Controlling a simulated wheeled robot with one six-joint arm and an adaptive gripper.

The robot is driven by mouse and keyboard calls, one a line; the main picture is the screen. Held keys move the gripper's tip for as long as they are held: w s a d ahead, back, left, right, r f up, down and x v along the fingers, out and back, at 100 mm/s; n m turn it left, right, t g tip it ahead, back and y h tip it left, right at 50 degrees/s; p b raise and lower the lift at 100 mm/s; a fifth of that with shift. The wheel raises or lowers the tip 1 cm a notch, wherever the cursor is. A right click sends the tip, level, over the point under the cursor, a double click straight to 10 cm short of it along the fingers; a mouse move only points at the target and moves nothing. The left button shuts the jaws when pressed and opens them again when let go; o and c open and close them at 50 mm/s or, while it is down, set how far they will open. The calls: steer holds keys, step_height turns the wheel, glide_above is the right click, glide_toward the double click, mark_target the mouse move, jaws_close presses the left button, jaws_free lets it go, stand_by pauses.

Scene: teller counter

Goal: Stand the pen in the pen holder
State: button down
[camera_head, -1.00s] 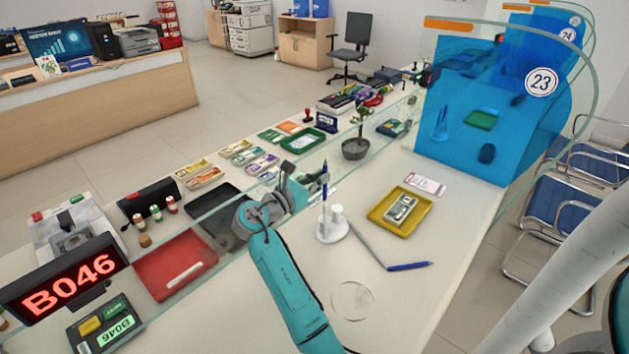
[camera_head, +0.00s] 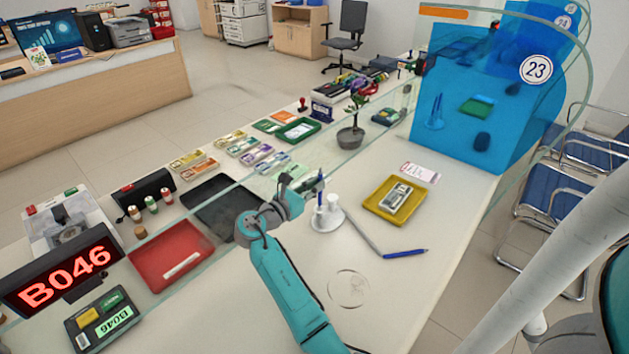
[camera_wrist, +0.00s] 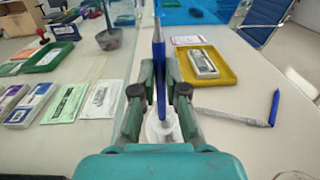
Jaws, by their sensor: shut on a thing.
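My gripper (camera_head: 312,185) is shut on a blue pen with a pale tip. In the wrist view the pen (camera_wrist: 158,50) stands nearly upright between the two fingers (camera_wrist: 160,95), pale end up. In the head view the pen (camera_head: 320,179) is over the left part of the white pen holder (camera_head: 327,222), which has a round base and an upright cup. The holder (camera_wrist: 152,132) is partly hidden behind the fingers in the wrist view. I cannot tell whether the pen's lower end is inside it.
Another blue pen (camera_head: 405,253) lies on the counter at the end of a grey strip or cord from the holder. A yellow tray (camera_head: 375,210) with banknotes is to the right. A glass screen (camera_head: 225,205) runs left of the gripper.

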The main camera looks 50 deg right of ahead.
mark_target(319, 194)
steer(key=shift+f, duration=2.05)
steer(key=c, duration=1.1)
jaws_free()
steer(key=shift+c, duration=0.2)
steer(key=w+a, duration=0.1)
steer(key=a, duration=1.1)
